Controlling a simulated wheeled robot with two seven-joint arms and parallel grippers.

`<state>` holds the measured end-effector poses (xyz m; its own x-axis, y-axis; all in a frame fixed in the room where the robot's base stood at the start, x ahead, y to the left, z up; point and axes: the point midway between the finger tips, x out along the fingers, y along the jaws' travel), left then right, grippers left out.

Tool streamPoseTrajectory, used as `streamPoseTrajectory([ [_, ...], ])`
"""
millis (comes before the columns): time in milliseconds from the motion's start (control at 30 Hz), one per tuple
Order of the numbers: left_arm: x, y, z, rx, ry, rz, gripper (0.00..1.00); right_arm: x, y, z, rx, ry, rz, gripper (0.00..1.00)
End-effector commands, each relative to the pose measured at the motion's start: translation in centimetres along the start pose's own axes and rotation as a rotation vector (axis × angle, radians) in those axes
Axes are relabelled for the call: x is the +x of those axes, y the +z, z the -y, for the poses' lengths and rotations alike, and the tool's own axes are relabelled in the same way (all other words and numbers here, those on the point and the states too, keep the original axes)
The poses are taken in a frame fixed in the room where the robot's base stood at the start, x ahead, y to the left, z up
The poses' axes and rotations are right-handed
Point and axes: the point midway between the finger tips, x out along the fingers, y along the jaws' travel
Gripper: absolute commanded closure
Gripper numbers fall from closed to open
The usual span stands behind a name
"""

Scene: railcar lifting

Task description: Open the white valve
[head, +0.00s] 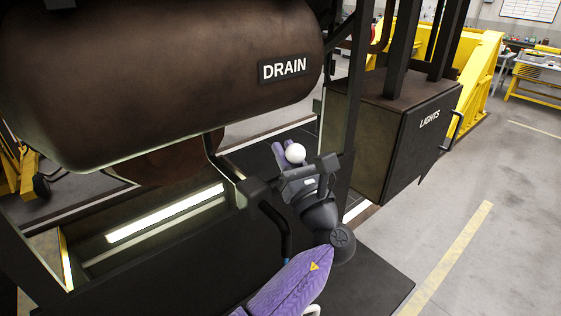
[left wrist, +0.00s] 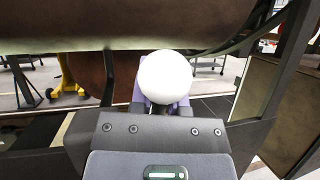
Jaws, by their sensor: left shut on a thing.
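The white valve shows as a round white knob (head: 295,153) below and right of the brown tank marked DRAIN. In the left wrist view the knob (left wrist: 165,78) fills the middle, just beyond the gripper body. My left gripper (head: 291,157) is at the knob with its purple fingers around it, shut on it. The fingers (left wrist: 160,98) are mostly hidden behind the knob in the wrist view. The valve's stem is hidden by the gripper. My right gripper is in neither view.
The large brown DRAIN tank (head: 170,70) hangs over the work area at upper left. A dark LIGHTS box (head: 385,130) and black upright posts stand close on the right. A black bent bar (head: 280,228) is just left of my arm. Open floor lies farther right.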

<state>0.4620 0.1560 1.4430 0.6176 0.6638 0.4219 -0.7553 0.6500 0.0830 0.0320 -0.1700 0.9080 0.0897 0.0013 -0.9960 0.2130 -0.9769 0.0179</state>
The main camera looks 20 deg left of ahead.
Motion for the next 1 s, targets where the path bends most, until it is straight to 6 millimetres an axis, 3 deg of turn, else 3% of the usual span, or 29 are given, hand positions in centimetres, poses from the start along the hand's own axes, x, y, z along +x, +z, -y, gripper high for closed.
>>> streamPoseTrajectory([
  [100,-0.6,0.1,0.1,0.008,0.001,0.073,1.0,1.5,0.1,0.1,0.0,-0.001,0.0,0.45],
  [300,-1.1,0.3,0.2,0.023,0.001,0.144,1.0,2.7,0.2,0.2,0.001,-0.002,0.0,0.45],
  [867,-1.2,0.4,0.3,0.033,0.0,0.176,1.0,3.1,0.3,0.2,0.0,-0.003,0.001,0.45],
  [900,-1.3,0.4,0.3,0.033,0.0,0.176,0.78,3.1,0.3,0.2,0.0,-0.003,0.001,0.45],
  [1000,-1.3,0.4,0.3,0.033,0.0,0.175,0.57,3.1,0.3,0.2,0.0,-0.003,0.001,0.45],
])
